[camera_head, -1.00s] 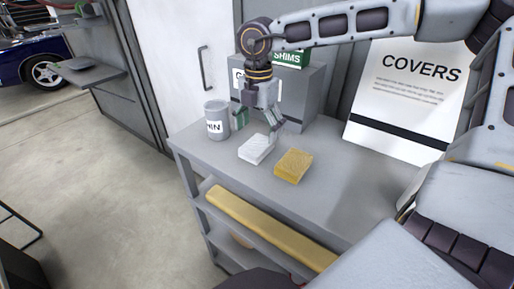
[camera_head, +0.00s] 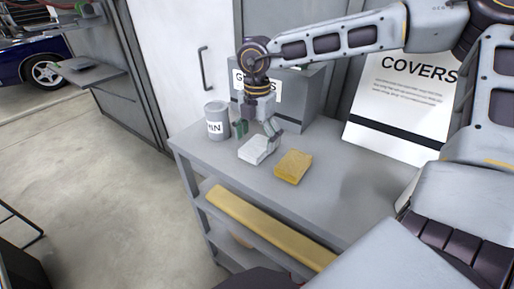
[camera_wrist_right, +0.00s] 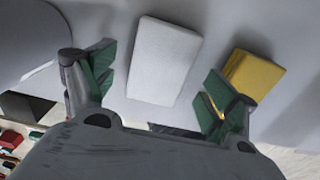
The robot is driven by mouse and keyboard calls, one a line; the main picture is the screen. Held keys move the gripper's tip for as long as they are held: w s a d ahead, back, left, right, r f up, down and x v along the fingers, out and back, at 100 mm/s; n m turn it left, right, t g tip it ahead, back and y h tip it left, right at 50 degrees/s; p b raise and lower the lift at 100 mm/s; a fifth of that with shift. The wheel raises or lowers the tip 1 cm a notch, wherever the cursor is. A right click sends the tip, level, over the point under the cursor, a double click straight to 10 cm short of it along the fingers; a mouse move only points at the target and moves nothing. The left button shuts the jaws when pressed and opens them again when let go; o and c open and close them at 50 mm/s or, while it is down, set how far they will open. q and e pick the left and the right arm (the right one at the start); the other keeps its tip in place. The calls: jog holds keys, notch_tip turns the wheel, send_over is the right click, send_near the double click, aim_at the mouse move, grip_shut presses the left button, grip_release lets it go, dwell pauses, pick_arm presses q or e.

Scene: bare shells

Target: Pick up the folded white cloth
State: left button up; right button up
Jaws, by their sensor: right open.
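The folded white cloth (camera_head: 255,150) lies flat on the grey shelf unit's top, left of a yellow block-like cloth or sponge (camera_head: 293,167). My right gripper (camera_head: 257,132) is pointing down just above and behind the white cloth. Its green-padded fingers are spread open with nothing held. In the right wrist view the white cloth (camera_wrist_right: 165,60) lies in the gap between the open fingers (camera_wrist_right: 160,72), beyond their tips. The yellow piece (camera_wrist_right: 254,75) is beside the right-hand finger there. My left gripper is not in view.
A grey labelled can (camera_head: 216,122) stands left of the gripper. A grey box (camera_head: 300,100) stands behind it. A white COVERS board (camera_head: 400,105) leans at the back right. The top's front right (camera_head: 340,205) is clear. A long yellow bar (camera_head: 265,228) lies on the lower shelf.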

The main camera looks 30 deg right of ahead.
aim_at(256, 145)
jog(key=shift+f, duration=1.3)
jog(key=shift+c, duration=0.9)
jog(key=c, duration=0.9)
jog(key=shift+a+r, duration=0.15)
jog(key=shift+r, duration=0.6)
notch_tip(256, 145, up, 6)
jog(key=shift+f+b, duration=0.25)
jog(key=shift+b, duration=0.25)
jog(key=a, duration=0.1)
jog(key=s+a, duration=0.1)
jog(key=a, duration=0.1)
jog(key=s+a+b, duration=0.1)
jog(key=shift+a, duration=0.4)
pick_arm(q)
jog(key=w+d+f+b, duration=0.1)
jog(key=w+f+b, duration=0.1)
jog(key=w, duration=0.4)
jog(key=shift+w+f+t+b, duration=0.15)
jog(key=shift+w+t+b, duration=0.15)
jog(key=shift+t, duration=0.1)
pick_arm(e)
jog(key=shift+s+a, duration=0.95)
jog(key=shift+a, duration=1.3)
jog(key=shift+s+a, duration=0.9)
jog(key=shift+a, duration=1.3)
jog(key=shift+s+a, duration=0.95)
jog(key=shift+a, duration=1.3)
